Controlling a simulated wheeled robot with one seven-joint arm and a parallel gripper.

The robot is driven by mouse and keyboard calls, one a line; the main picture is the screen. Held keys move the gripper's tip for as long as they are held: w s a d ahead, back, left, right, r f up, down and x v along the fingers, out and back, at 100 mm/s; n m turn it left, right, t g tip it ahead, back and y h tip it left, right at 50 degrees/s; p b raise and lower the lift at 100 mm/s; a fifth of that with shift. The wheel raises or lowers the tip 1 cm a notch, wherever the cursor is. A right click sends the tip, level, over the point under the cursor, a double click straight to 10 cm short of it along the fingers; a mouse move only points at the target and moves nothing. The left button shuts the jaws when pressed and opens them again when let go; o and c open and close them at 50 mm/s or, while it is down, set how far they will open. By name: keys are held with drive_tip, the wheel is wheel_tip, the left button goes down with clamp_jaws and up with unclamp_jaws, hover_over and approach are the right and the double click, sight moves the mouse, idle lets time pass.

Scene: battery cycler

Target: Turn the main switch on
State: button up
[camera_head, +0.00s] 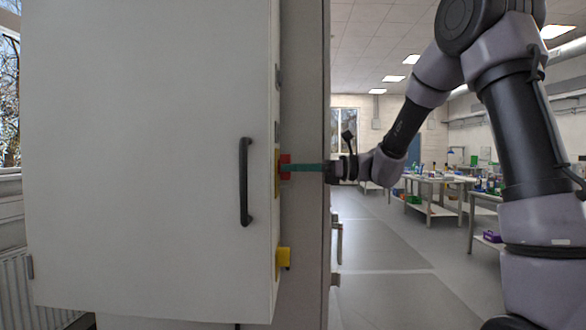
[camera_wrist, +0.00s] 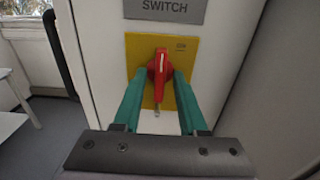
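The main switch is a red rotary knob (camera_wrist: 158,68) on a yellow plate (camera_wrist: 187,47) on the cabinet side, under a grey label reading "SWITCH" (camera_wrist: 165,8). Its handle stands close to upright, with a white mark near its top. My gripper (camera_wrist: 159,77) has its two green fingers on either side of the knob, with narrow gaps seeming to show, so it looks open around it. Whether a fingertip touches the knob is hard to tell. In the head view my gripper (camera_head: 292,168) reaches in from the right to the red knob (camera_head: 284,166).
The white cabinet (camera_head: 150,130) has a black door handle (camera_head: 245,182) left of the switch. A yellow part (camera_head: 284,257) juts from the cabinet side below. A grey panel (camera_head: 304,80) stands close behind the switch side. Lab tables (camera_head: 432,183) are farther right.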

idle(0.3)
drive_tip(key=d, duration=1)
drive_tip(key=shift+s+d, duration=0.2)
drive_tip(key=shift+d, duration=0.2)
drive_tip(key=s+d+f+n+h, duration=0.1)
drive_tip(key=s+f+n+h, duration=0.1)
drive_tip(key=s+n+h, duration=0.35)
drive_tip(key=s+d+f+n+h, duration=0.1)
drive_tip(key=s+f+n+h, duration=0.1)
drive_tip(key=s, duration=0.6)
drive_tip(key=s+d+n+t+h, duration=0.3)
drive_tip(key=d+h, duration=0.1)
drive_tip(key=d, duration=0.2)
drive_tip(key=s+d+f+n+t+h, duration=0.1)
drive_tip(key=s+d+n+t+h, duration=0.2)
drive_tip(key=d, duration=0.3)
drive_tip(key=shift+n+t+h, duration=0.3)
drive_tip(key=shift+n+h, duration=0.25)
drive_tip(key=shift+h, duration=0.2)
